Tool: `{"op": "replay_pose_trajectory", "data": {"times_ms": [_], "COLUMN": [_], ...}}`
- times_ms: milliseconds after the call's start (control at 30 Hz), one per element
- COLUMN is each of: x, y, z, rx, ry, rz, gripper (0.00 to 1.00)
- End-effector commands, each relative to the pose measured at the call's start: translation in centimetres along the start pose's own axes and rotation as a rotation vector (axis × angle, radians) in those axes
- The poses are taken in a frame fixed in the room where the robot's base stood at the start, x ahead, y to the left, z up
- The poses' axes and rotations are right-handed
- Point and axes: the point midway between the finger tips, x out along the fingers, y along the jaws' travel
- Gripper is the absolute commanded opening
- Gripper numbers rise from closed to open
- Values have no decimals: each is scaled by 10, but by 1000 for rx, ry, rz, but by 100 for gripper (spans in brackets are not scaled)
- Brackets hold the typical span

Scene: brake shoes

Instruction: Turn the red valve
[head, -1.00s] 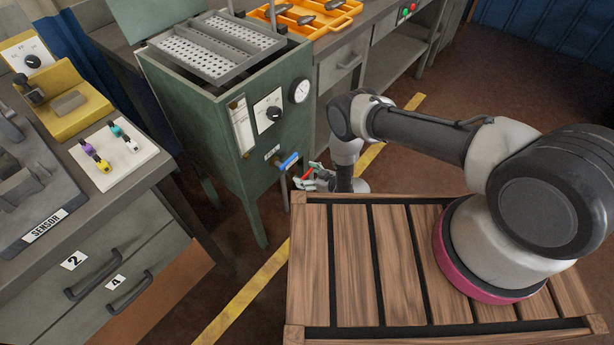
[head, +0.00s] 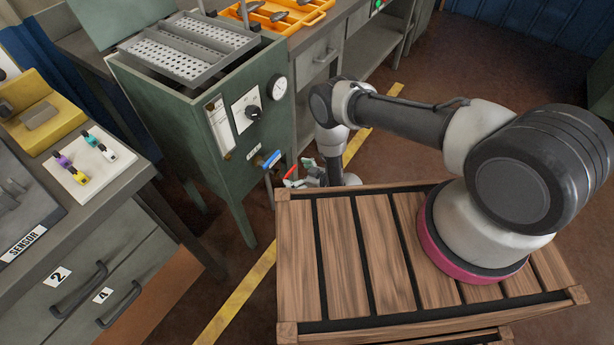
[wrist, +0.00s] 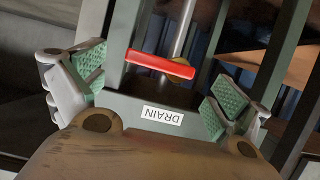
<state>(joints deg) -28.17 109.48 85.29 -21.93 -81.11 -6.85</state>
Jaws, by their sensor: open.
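The red valve handle (wrist: 160,63) is a flat bar on a brassy fitting of a grey pipe. In the wrist view it lies nearly level, its right end slightly lower, above an upside-down DRAIN label (wrist: 162,114). My gripper (wrist: 156,86) is open, with a green pad on each side of the handle's line in that view. I see no contact with the handle. In the head view the red handle (head: 290,173) shows small at the lower front of the green cabinet, just left of my gripper (head: 308,172), which my arm partly hides.
A blue valve handle (head: 271,159) sits close by on the green cabinet (head: 190,140), up and left of the red one. The slatted wooden top (head: 345,255) lies just below my gripper in the head view. A drawer bench (head: 110,255) stands at left.

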Motion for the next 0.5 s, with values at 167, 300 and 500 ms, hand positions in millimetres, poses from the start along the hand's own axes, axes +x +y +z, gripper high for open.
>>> {"op": "replay_pose_trajectory", "data": {"times_ms": [167, 300, 500], "x": [-42, -68, -86], "y": [1, 1, 0], "z": [1, 0, 0], "rx": [2, 2, 0], "ry": [-3, -1, -1], "rz": [3, 3, 1], "gripper": [99, 99, 99]}}
